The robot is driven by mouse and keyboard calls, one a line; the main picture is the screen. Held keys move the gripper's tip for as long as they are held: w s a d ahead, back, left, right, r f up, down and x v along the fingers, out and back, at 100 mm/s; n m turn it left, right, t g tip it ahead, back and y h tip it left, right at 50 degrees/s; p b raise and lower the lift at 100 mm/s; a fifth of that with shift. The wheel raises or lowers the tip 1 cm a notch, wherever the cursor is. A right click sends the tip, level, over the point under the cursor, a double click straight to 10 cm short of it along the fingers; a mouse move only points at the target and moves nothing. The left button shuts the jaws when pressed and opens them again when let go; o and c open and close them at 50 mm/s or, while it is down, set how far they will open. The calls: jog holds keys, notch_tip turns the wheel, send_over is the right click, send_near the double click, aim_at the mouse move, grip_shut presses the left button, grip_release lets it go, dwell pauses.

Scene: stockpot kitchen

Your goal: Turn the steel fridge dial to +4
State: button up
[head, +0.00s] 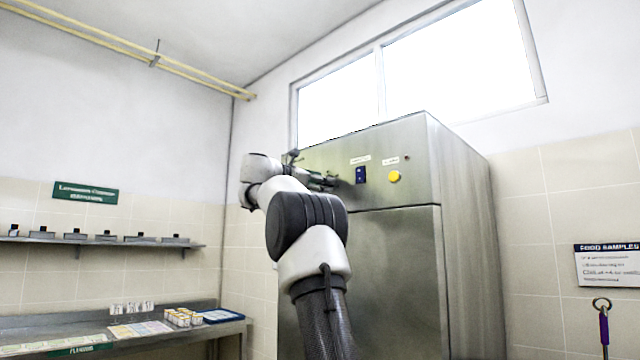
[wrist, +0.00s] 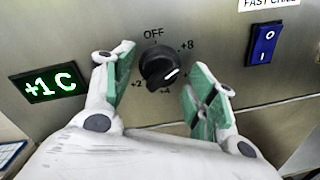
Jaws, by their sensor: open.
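The steel fridge (head: 395,270) has a control panel along its top. In the head view my gripper (head: 326,182) is at the panel, and the dial cannot be made out there.
A blue rocker switch (wrist: 263,44) is at the right, under a FAST CHILL label. In the head view a yellow button (head: 394,176) is farther right. A steel counter (head: 75,325) stands at the left.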

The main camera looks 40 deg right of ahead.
jog(key=shift+c, duration=0.5)
jog(key=c, duration=0.9)
jog(key=shift+c, duration=0.2)
jog(key=shift+m, duration=0.3)
jog(key=m, duration=0.7)
jog(key=m+t, duration=0.1)
jog(key=m, duration=0.6)
jog(key=m+t+y, duration=0.1)
jog(key=m, duration=0.6)
jog(key=shift+s+r+m, duration=0.15)
jog(key=shift+r+m, duration=0.1)
jog(key=shift+m, duration=0.15)
